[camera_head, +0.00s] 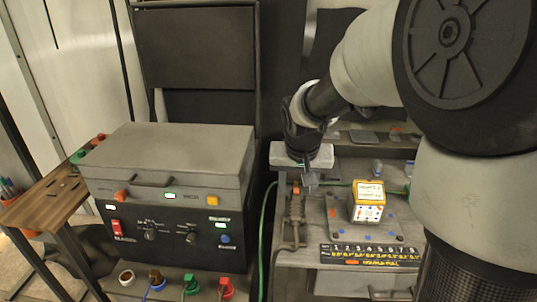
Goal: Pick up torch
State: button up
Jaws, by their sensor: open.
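My gripper (309,181) is at the end of my arm, pointing down over the left part of the grey workbench (327,254). Its jaws are open, though the fingers look small and dark. A slim brownish upright piece with a bent lower end, which looks like the torch (296,208), stands at the bench's left side. It is just below and slightly left of my gripper. I see no grip on it, and I cannot tell how far apart they are in depth. My gripper partly hides the area behind the torch's top.
A white-and-orange box (368,211) stands on a plate to the right. A numbered black strip (369,254) runs along the bench front. A large grey control box (165,198) with knobs stands at left. A green cable (264,235) hangs between them.

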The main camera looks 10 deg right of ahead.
aim_at(296, 200)
jog(key=x, duration=0.9)
jog(key=shift+w+f+b, duration=0.1)
jog(key=shift+b, duration=0.25)
jog(key=shift+c, duration=0.2)
jog(key=c, duration=1.1)
